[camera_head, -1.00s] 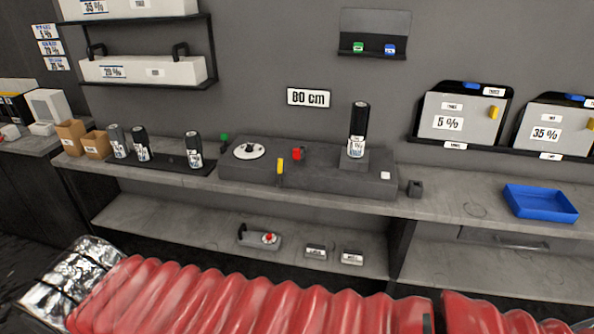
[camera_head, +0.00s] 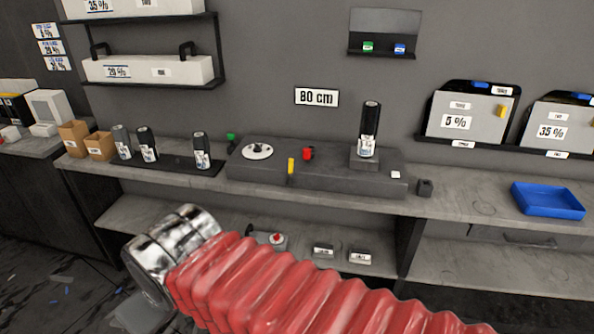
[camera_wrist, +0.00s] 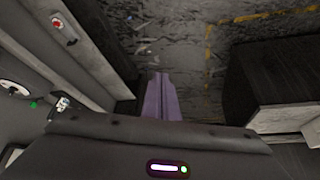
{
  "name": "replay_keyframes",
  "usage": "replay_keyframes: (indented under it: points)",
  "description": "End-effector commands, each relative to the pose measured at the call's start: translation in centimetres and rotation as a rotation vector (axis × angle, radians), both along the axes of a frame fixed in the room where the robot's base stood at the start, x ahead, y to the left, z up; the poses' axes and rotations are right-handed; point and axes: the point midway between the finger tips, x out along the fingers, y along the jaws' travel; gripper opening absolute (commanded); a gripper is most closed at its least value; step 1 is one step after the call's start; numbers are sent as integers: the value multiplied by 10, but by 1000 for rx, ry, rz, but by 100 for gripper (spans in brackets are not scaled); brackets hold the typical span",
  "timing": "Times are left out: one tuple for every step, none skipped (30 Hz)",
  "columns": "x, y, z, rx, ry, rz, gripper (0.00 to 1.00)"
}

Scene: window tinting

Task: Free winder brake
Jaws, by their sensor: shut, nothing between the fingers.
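The winder (camera_head: 325,185) is a long dark grey unit on the bench, in the middle of the head view. It carries a white round disc with a black hub (camera_head: 257,151), a yellow lever (camera_head: 291,166) standing upright at its front edge, a red knob (camera_head: 308,153) and a black roll (camera_head: 370,130) upright at its right. I cannot tell which of these is the brake. My gripper (camera_wrist: 161,80) shows in the wrist view as purple fingers, shut and empty, above the dark floor. The head view does not show the fingers. A green knob (camera_head: 231,138) stands at the winder's left.
Several small rolls (camera_head: 148,144) and cardboard boxes (camera_head: 75,138) stand left on the bench. A blue tray (camera_head: 548,201) lies right. The lower shelf (camera_head: 385,255) holds a red-button device (camera_head: 277,240) and two small labelled blocks. My red-sleeved arm crosses the front.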

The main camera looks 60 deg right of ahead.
Motion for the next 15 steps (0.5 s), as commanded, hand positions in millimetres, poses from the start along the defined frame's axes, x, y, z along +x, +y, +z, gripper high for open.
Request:
replay_keyframes:
  points:
    - [0,0,0,0,0,0,0]
    - [0,0,0,0,0,0,0]
    - [0,0,0,0,0,0,0]
    - [0,0,0,0,0,0,0]
    - [0,0,0,0,0,0,0]
    - [0,0,0,0,0,0,0]
    - [0,0,0,0,0,0,0]
    - [0,0,0,0,0,0,0]
    - [0,0,0,0,0,0,0]
    - [0,0,0,0,0,0,0]
    - [0,0,0,0,0,0,0]
    - [1,0,0,-1,-1,0,0]
    - [2,-1,0,-3,-2,1,0]
    - [3,-2,0,-6,-5,0,0]
    - [7,-4,0,-11,-10,2,0]
